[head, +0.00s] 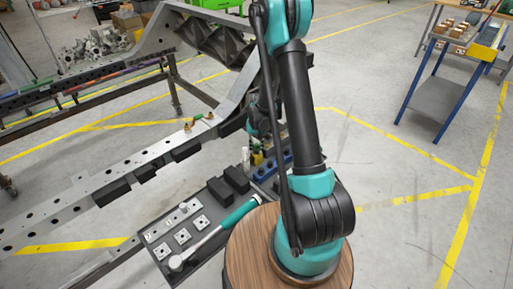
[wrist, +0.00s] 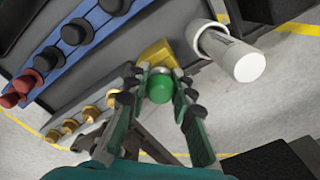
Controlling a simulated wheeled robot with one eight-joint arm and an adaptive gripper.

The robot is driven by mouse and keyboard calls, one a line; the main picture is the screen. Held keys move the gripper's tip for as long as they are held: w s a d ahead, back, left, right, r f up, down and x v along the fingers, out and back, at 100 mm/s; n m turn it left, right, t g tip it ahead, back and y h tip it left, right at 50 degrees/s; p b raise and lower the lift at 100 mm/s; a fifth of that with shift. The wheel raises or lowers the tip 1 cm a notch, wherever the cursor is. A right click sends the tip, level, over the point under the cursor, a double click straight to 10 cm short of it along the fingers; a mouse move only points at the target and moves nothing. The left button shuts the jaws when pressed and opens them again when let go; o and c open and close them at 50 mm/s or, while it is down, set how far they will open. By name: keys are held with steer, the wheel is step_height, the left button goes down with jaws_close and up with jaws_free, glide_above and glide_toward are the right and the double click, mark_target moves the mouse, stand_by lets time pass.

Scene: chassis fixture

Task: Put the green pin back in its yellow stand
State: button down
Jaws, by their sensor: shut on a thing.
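The green pin (wrist: 160,90) shows in the wrist view as a round green head between my fingertips. My gripper (wrist: 163,92) is shut on it. The yellow stand (wrist: 156,52) is just beyond the pin, partly covered by the pin and the fingers. I cannot tell whether the pin touches the stand or is above it. In the head view a small yellow block (head: 257,158), seemingly the stand, is on the tray beside the arm.
In the wrist view, a blue rack (wrist: 58,62) with black and red knobs is at left, near a row of brass pieces (wrist: 91,114). A white cylinder (wrist: 240,58) is close at right. In the head view, a metal chassis rail (head: 130,165) runs along the left.

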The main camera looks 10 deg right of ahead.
steer(key=shift+s+f, duration=0.2)
steer(key=shift+f, duration=0.55)
steer(key=c, duration=1.2)
jaws_free()
steer(key=shift+w+f, duration=0.15)
steer(key=shift+f, duration=0.05)
steer(key=o, duration=0.5)
steer(key=shift+r, duration=0.1)
steer(key=shift+c, duration=0.4)
steer(key=c, duration=0.5)
steer(key=shift+c, duration=0.2)
steer(key=shift+r, duration=0.1)
steer(key=shift+r, duration=3.45)
